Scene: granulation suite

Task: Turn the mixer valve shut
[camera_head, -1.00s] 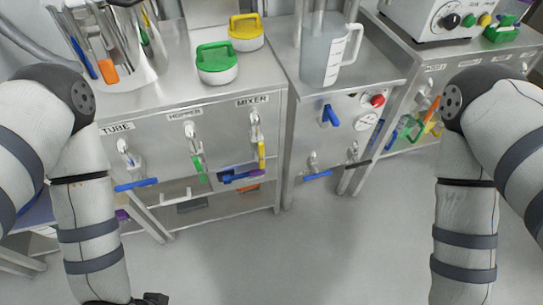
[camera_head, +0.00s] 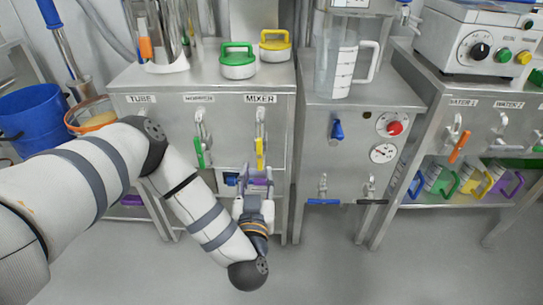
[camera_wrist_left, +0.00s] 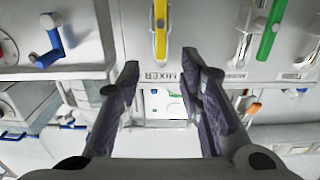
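The mixer valve's yellow handle (camera_head: 260,153) hangs straight down below the MIXER label (camera_head: 261,99) on the steel cabinet front. My left gripper (camera_head: 257,178) is just below the handle in the head view, its fingers spread and empty. In the left wrist view, which is upside down, the yellow handle (camera_wrist_left: 160,35) shows beyond the tips of the open left gripper (camera_wrist_left: 161,68), roughly centred between them. I see no contact with the handle. My right gripper is not in view.
The hopper valve's green handle (camera_head: 199,152) hangs close left of the mixer valve. A neighbouring cabinet (camera_head: 345,160) to the right carries a blue handle (camera_head: 337,130) and a red knob (camera_head: 395,128).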

